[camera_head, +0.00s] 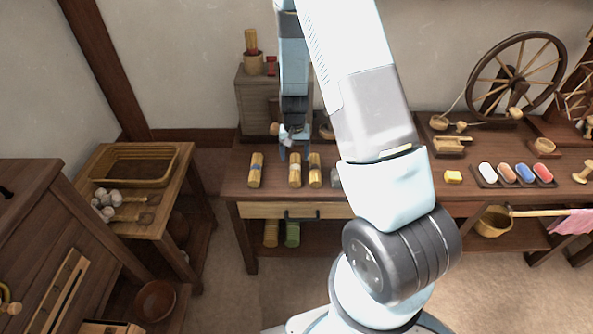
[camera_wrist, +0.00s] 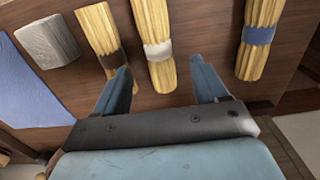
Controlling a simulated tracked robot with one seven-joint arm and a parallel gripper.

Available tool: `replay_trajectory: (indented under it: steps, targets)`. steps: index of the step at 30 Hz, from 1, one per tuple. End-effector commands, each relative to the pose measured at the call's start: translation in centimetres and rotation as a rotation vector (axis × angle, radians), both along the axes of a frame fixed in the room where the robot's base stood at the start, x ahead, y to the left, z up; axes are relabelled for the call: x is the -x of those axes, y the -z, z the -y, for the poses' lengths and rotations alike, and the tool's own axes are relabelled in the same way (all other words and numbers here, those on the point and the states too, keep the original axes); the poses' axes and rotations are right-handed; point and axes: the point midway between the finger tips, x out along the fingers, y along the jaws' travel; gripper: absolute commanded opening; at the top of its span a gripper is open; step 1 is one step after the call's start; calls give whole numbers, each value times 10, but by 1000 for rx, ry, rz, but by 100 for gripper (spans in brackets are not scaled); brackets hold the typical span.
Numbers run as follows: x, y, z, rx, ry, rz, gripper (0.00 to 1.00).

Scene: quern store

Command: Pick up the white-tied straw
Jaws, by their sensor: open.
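The white-tied straw is a yellow bundle with a pale band round its middle. In the wrist view the white-tied straw (camera_wrist: 158,48) lies just beyond and between my fingertips, its near end reaching toward the gap. In the head view the white-tied straw (camera_head: 295,172) is the middle of three bundles on the table. My gripper (camera_head: 292,152) hangs over its far end, pointing down. In the wrist view my gripper (camera_wrist: 160,78) is open, with nothing held. Whether the fingers are level with the straw is unclear.
A brown-tied bundle (camera_wrist: 104,40) lies close on one side, near one finger; a blue-tied bundle (camera_wrist: 258,38) lies farther off on the other. A grey block (camera_wrist: 47,45) and blue cloth (camera_wrist: 32,92) lie past the brown-tied one. A grey chest (camera_head: 255,100) stands behind.

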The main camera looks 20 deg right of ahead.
Motion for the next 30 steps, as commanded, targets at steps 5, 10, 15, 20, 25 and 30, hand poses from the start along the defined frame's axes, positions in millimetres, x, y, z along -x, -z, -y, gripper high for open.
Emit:
replay_trajectory:
  steps: [5,10,15,20,25,30]
  targets:
    - [0,13,1,1,1,-1,72]
    - [-1,35,3,0,0,-2,72]
    - [-1,49,3,0,0,-1,72]
    - [-2,52,3,0,0,0,72]
    - [-2,52,3,0,0,0,70]
    - [-2,52,3,0,0,0,54]
